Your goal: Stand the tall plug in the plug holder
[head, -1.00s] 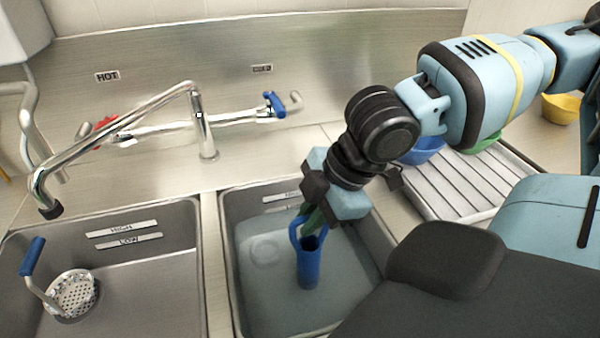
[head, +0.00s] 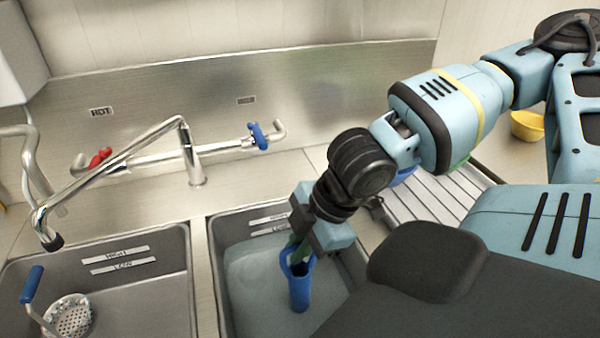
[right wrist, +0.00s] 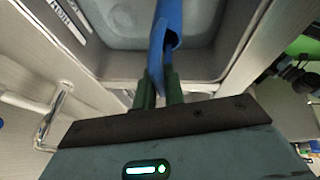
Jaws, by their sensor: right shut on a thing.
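The tall plug (head: 299,291) is a blue open-topped tube with a loop handle. It is roughly upright over the right basin (head: 213,285), which looks filled with water. Its lower end's contact with the floor cannot be told. My right gripper (head: 298,250) is shut on the plug's handle, above the tube's mouth. In the right wrist view, the green fingers (right wrist: 159,93) pinch the blue handle (right wrist: 157,57). I cannot make out a plug holder for certain. My left gripper is not in view.
The left basin (head: 140,295) holds a perforated strainer (head: 70,318) with a blue handle. A faucet (head: 190,160) with red and blue taps stands behind the basins. A ribbed drainboard (head: 425,205) lies right of the basin, partly behind my arm. A yellow bowl (head: 527,126) stands farther right.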

